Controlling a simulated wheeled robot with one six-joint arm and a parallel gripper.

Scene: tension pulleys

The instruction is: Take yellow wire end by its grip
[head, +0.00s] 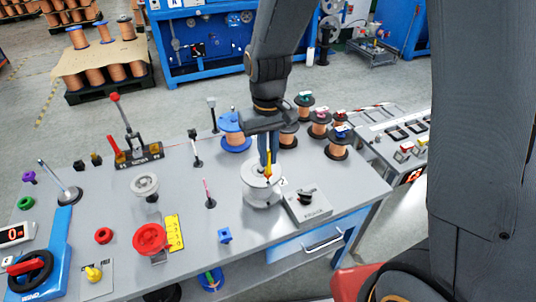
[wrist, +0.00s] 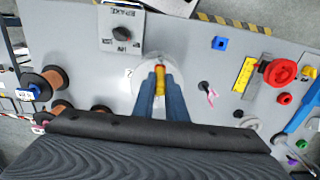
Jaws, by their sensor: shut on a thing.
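The yellow wire end grip (head: 268,164) stands upright above a white round pulley base (head: 262,190) on the grey bench. My gripper (head: 267,157) points down over it, with its fingers closed around the yellow grip. In the wrist view the yellow grip (wrist: 160,78) lies between the two blue-grey fingertips (wrist: 160,86), above the white disc (wrist: 143,92). The wire itself is too small to make out.
A grey brake box (head: 308,202) with a black knob stands just right of the pulley base. Several copper wire spools (head: 337,146) stand behind right.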

